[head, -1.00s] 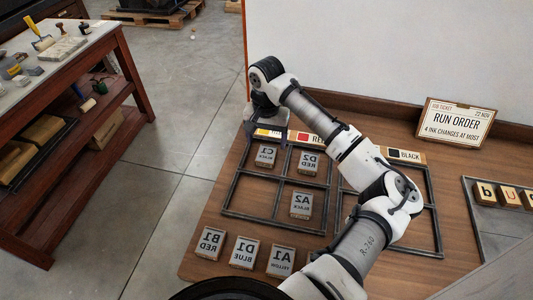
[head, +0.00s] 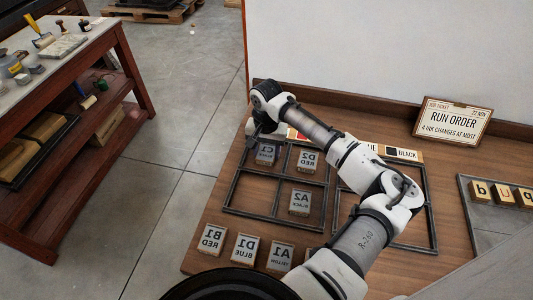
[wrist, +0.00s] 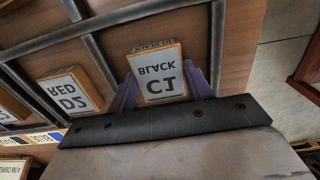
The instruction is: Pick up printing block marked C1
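The printing block marked C1 BLACK (head: 266,156) lies in the upper left cell of the left frame. It shows mirrored text on a pale face with wooden edges in the wrist view (wrist: 158,75). My gripper (head: 266,141) is just above it in the head view, partly covering it. In the wrist view the two purple fingers of my gripper (wrist: 160,92) stand apart, one on each side of the block's near end. The gripper looks open, and I see no clear contact.
Block D2 RED (head: 307,158) lies in the neighbouring cell, and A2 BLACK (head: 300,202) below it. B1 (head: 212,239), D1 (head: 245,248) and A1 (head: 280,257) lie along the table's front. The dark frame's bars (head: 274,180) run between cells. A job ticket (head: 452,121) stands behind.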

